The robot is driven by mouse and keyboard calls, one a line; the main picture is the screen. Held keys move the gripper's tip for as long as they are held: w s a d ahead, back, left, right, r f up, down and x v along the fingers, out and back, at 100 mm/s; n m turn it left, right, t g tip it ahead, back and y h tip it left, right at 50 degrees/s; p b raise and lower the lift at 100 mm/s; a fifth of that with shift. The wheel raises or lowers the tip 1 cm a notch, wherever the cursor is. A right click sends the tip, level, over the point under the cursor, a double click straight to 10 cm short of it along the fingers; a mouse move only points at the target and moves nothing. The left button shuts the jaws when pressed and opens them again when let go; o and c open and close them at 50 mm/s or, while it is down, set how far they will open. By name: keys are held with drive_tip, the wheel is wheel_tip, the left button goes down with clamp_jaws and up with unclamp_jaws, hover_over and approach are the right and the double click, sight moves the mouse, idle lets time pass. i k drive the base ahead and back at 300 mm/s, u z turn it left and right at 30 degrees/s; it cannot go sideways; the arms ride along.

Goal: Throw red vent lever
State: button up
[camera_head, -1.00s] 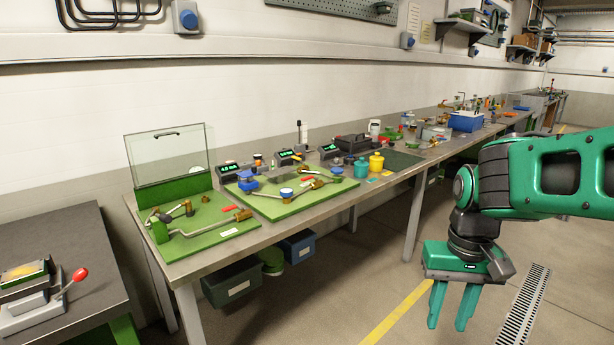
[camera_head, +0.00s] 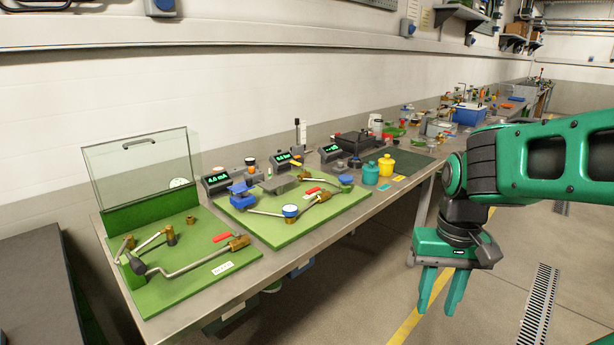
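Two green boards with pipework lie on the long bench. The near left board (camera_head: 185,292) carries a brass valve with a red lever (camera_head: 222,237) near its right back side, and a bent grey pipe runs to it. The second board (camera_head: 285,232) also has a red lever (camera_head: 313,190) beside a brass fitting. I cannot tell which red lever is the vent lever. My gripper (camera_head: 440,290) hangs over the floor to the right of the bench, fingers pointing down, apart and empty. It is well away from both levers.
A clear cover with a green base (camera_head: 152,206) stands behind the left board. Small meters, a teal pot (camera_head: 370,174) and a yellow pot (camera_head: 386,165) stand farther along. A dark table (camera_head: 38,290) is at the left. The floor right of the bench is open.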

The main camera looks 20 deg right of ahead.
sight(313, 190)
drive_tip(key=i, duration=0.95)
drive_tip(key=u, duration=0.05)
